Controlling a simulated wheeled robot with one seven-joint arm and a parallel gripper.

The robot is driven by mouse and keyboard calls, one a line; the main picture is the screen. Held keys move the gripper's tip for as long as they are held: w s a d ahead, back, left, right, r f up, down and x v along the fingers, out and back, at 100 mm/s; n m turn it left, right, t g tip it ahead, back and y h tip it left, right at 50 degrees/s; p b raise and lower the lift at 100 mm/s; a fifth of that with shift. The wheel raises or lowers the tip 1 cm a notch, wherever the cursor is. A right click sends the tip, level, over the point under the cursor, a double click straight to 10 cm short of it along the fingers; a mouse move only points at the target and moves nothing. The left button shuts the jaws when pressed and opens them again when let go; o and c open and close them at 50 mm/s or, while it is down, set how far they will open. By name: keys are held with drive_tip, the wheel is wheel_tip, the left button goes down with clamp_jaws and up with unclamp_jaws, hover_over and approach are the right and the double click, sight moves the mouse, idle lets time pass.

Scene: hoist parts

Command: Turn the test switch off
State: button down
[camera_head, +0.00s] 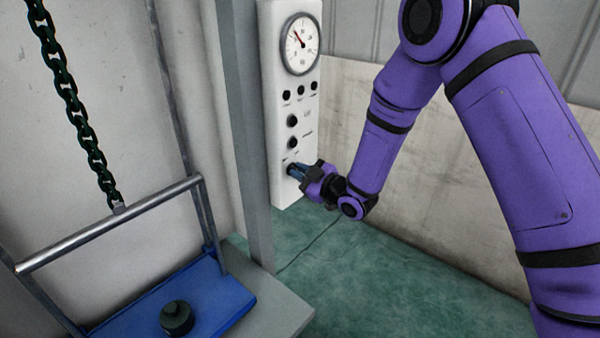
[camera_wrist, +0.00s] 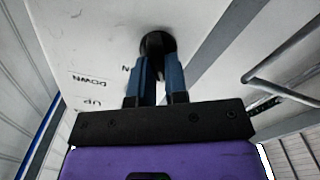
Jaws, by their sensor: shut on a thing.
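The test switch (camera_wrist: 157,42) is a dark round knob low on the white control panel (camera_head: 283,120). My gripper (camera_head: 291,170) is at the lower part of this panel, and its fingers hide most of the knob in the head view. In the wrist view my gripper (camera_wrist: 160,62) has its two blue fingers shut on the dark knob, one on each side. The knob's pointer and the labels right at it are hidden, so I cannot tell its setting.
A round gauge (camera_head: 301,44) and several black buttons and knobs sit higher on the panel. A grey post (camera_head: 247,130) stands left of it. A chain (camera_head: 72,105) holds a metal frame with a blue platform (camera_head: 225,300) bearing a dark weight (camera_head: 177,318).

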drive_tip(key=c, duration=1.1)
unclamp_jaws()
drive_tip(key=shift+c, duration=0.2)
drive_tip(key=shift+d, duration=0.1)
drive_tip(key=v, duration=1)
drive_tip(key=shift+s+d, duration=0.25)
drive_tip(key=shift+s, duration=0.05)
